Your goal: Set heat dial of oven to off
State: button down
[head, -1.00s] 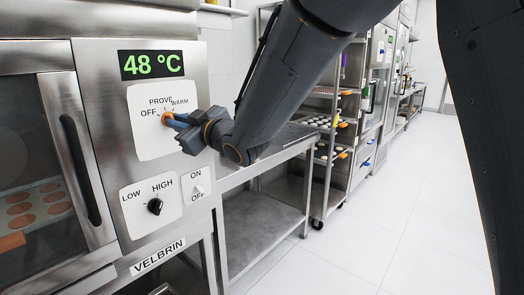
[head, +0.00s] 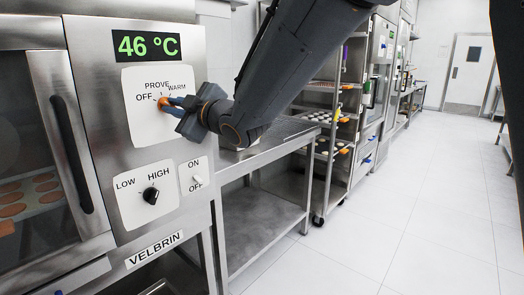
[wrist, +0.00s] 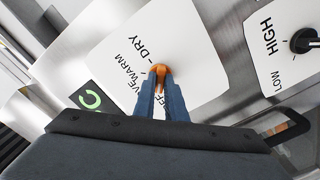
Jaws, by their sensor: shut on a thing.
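The oven's heat dial (head: 162,102) is an orange knob on a white plate (head: 150,128) marked OFF, PROVE and WARM in the head view. In the wrist view the dial (wrist: 159,69) sits between my blue fingertips, and DRY also shows on the plate. My gripper (head: 171,102) is shut on the dial, reaching it from the right. My fingers cover much of the knob, so I cannot tell which mark it points at. The oven display (head: 146,45) reads 46 °C in green.
Below are a black LOW/HIGH knob (head: 151,195) and an ON/OFF switch (head: 198,180). The oven door handle (head: 72,145) stands out at the left. A steel table (head: 262,152) and a tray rack (head: 325,130) stand to the right, with open floor beyond.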

jog(key=shift+f+b, duration=0.1)
jog(key=shift+b, duration=0.2)
jog(key=shift+n+b, duration=1.05)
jog(key=shift+n, duration=0.25)
jog(key=c, duration=1.7)
grip_release()
jog(key=shift+s+d, duration=0.1)
jog(key=v, duration=0.6)
jog(key=shift+s+d+p, duration=0.25)
jog(key=shift+d+p, duration=0.05)
